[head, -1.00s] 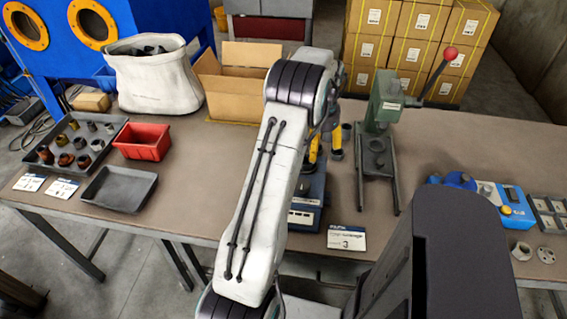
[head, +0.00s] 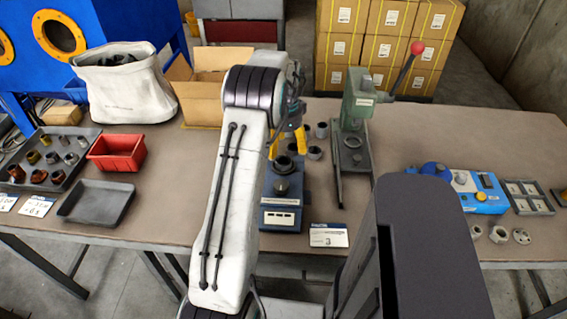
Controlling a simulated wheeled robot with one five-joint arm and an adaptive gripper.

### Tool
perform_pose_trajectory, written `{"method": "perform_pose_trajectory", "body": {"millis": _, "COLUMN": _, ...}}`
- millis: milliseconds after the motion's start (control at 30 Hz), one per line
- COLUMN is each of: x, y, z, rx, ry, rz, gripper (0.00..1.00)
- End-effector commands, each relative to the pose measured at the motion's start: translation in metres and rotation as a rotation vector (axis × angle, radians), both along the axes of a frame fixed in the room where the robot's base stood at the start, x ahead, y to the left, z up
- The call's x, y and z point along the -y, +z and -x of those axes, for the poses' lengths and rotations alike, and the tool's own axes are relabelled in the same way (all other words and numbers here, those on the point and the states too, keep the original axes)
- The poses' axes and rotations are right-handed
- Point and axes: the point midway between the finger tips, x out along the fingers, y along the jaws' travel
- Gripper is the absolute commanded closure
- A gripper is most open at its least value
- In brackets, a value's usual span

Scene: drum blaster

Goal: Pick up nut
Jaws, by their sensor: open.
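My gripper (head: 288,146) points down at the bench's middle, its yellow fingers spread and nothing visible between them. It is above or just behind the back of a blue scale-like device (head: 281,217). Dark round parts sit on that device, one on its plate (head: 282,187). Grey nut-like parts stand just right of my gripper: one nearer (head: 315,153) and one farther back (head: 321,130). More nut-like parts lie at the front right, including a hex nut (head: 499,234) and a flanged piece (head: 521,236). I cannot tell which nut is meant. My arm hides part of the bench.
A green lever press (head: 357,110) stands right of my gripper. A cardboard box (head: 203,98) and white sack (head: 130,90) are at the back left. A red bin (head: 117,150) and grey trays stand left. A blue instrument (head: 478,190) is right. Bare bench (head: 175,190) lies left of my arm.

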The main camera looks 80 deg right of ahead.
Motion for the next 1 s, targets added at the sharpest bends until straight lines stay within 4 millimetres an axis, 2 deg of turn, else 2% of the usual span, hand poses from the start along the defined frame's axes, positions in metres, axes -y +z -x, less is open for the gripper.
{"method": "perform_pose_trajectory", "body": {"millis": 533, "x": -0.004, "y": -0.053, "z": -0.005, "rx": 0.0, "ry": 0.003, "rz": -0.002, "gripper": 0.27}}
{"method": "perform_pose_trajectory", "body": {"millis": 900, "x": -0.003, "y": -0.058, "z": -0.005, "rx": 0.0, "ry": 0.003, "rz": 0.0, "gripper": 0.25}}
{"method": "perform_pose_trajectory", "body": {"millis": 1000, "x": -0.003, "y": -0.058, "z": -0.005, "rx": 0.0, "ry": 0.003, "rz": 0.0, "gripper": 0.34}}
